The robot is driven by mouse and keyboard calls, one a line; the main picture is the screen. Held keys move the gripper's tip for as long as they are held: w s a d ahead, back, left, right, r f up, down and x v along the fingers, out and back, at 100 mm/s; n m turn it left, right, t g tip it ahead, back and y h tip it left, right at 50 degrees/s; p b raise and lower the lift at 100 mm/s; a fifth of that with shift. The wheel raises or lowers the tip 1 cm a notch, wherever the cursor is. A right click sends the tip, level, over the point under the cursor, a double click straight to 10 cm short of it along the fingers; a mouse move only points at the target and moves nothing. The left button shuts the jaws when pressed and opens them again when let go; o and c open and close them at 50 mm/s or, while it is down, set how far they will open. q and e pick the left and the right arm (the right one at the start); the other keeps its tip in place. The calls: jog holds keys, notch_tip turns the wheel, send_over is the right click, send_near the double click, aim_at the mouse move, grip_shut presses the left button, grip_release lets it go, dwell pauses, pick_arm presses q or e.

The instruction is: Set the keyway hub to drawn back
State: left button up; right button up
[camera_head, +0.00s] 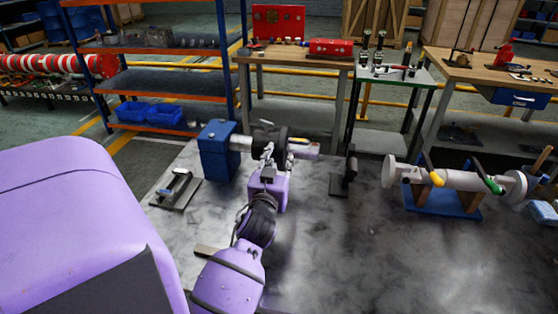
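A blue block (213,158) stands on the grey bench and carries a pale horizontal shaft (241,142). A dark round hub (262,132), which I take for the keyway hub, sits around the shaft a little right of the block. The shaft's pale right end (307,151) sticks out beyond the hub, with an orange-brown strip on top. My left gripper (274,152) is at the hub from the near side, its fingers overlapping the hub's lower right part. Whether they touch or grip it is hidden by the small view. My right gripper is not in view.
A dark upright stand (346,172) is right of the shaft. A flanged pale pipe (458,181) rests on a blue cradle (440,203) farther right. A small metal device (177,186) lies left of the block. The bench front right is clear.

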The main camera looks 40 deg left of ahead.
pick_arm(q)
jog(key=v, duration=0.7)
jog(key=shift+s, duration=0.25)
jog(key=shift+d, duration=0.15)
